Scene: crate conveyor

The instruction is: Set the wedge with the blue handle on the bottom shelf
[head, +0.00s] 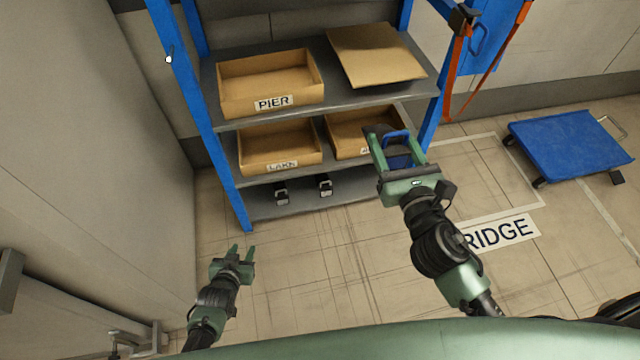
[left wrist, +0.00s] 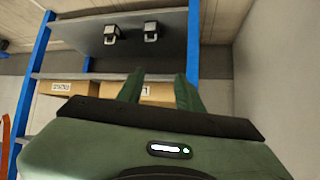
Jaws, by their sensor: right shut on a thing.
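The wedge with the blue handle (head: 397,136) is a dark block between the fingers of my right gripper (head: 396,150). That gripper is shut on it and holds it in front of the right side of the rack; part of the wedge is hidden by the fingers. The bottom shelf (head: 345,203) is a grey board low in the rack, and it also shows in the left wrist view (left wrist: 85,35). My left gripper (head: 240,250) is open and empty, low in front of the rack's left post. Its spread fingers also show in the left wrist view (left wrist: 160,90).
Two dark objects with pale handles, one left (head: 281,191) and one right (head: 325,184), stand on the bottom shelf; its right part looks free. Above are a LAKE box (head: 280,165), a PIER box (head: 270,105) and a tilted brown panel (head: 375,65). A blue cart (head: 570,145) stands right.

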